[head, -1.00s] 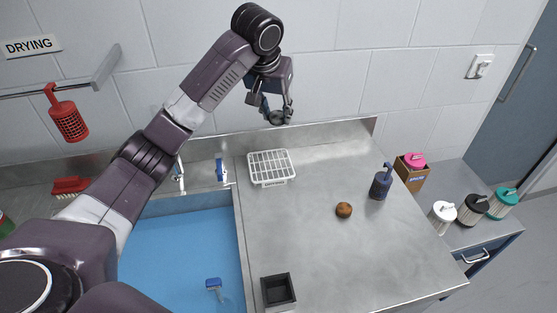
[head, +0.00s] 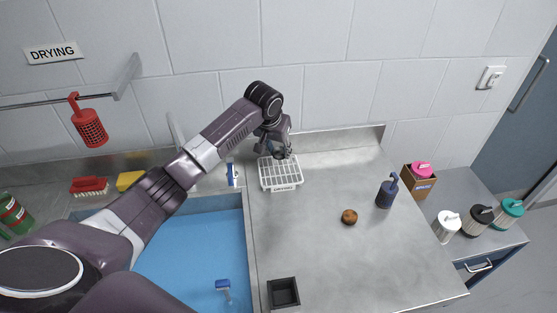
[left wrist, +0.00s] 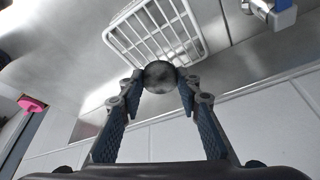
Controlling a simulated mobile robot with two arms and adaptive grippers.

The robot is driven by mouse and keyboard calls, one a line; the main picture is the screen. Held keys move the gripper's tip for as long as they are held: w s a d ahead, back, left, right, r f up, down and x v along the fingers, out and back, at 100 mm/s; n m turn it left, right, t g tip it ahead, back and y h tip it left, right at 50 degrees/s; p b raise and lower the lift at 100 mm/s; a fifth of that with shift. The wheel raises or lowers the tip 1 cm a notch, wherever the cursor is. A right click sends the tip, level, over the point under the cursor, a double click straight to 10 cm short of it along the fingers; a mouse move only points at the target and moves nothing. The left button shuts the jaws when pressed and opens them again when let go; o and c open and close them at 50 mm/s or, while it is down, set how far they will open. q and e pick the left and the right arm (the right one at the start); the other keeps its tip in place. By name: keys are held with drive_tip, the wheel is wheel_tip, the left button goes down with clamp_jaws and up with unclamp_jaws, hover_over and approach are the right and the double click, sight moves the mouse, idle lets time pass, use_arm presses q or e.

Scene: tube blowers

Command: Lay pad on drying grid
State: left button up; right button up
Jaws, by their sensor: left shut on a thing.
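The drying grid (head: 281,180) is a white wire rack with a label on its front edge, standing on the steel counter near the wall. It also shows in the left wrist view (left wrist: 152,37). My left gripper (head: 279,153) is over the grid's back edge. In the left wrist view my left gripper (left wrist: 159,84) is shut on a round, mottled grey pad (left wrist: 160,75), held between the fingertips. The pad overlaps the grid's edge there; I cannot tell whether they touch. My right gripper is not in view.
A brown round scrubber (head: 349,217) and a dark blue bottle (head: 386,193) stand to the right on the counter (head: 335,255). A black square box (head: 283,293) is near the front. The blue sink (head: 190,255) is left of the grid. The counter's middle is clear.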

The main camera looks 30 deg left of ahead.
sight(278, 171)
use_arm(q)
wheel_tip(278, 171, down, 6)
drive_tip(key=shift+r+p, duration=0.1)
drive_tip(key=shift+p, duration=0.4)
drive_tip(key=shift+f, duration=0.25)
drive_tip(key=o, duration=0.8)
drive_tip(key=shift+c, duration=0.2)
drive_tip(key=shift+r, duration=0.1)
drive_tip(key=shift+r, duration=0.15)
drive_tip(key=b+v, duration=0.2)
drive_tip(key=v, duration=1)
